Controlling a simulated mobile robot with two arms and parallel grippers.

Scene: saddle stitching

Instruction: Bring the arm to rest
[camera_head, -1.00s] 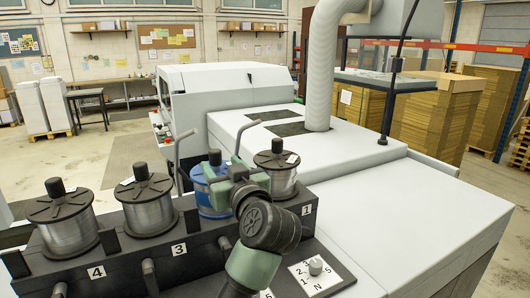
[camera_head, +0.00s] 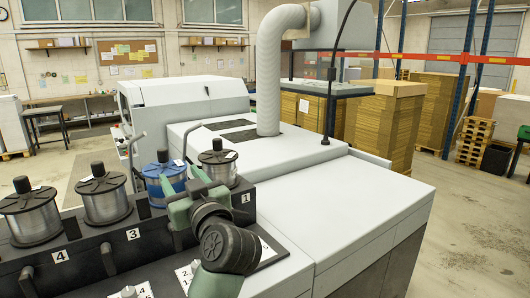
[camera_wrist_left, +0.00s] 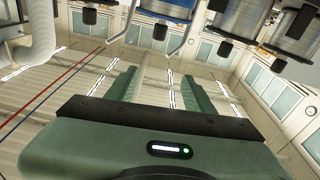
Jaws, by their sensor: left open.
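My left gripper (camera_head: 188,182) is green and open, in front of the blue wire spool (camera_head: 152,190) in the head view. My dark wrist joint (camera_head: 230,247) is behind it, towards the camera. In the left wrist view the two green fingers (camera_wrist_left: 160,80) stand apart with nothing between them. That view looks upside down, with the spools (camera_wrist_left: 217,22) along its top edge. The fingers appear clear of the spools, though the exact gap to the blue spool cannot be told. My right gripper is not in view.
Several wire spools with black knobs, such as the one at number 4 (camera_head: 30,217), stand on a dark numbered rack. A large white machine (camera_head: 330,200) fills the middle, with a grey duct (camera_head: 268,85) rising from it. Pallets of cardboard (camera_head: 380,125) stand behind. Open floor lies at the right.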

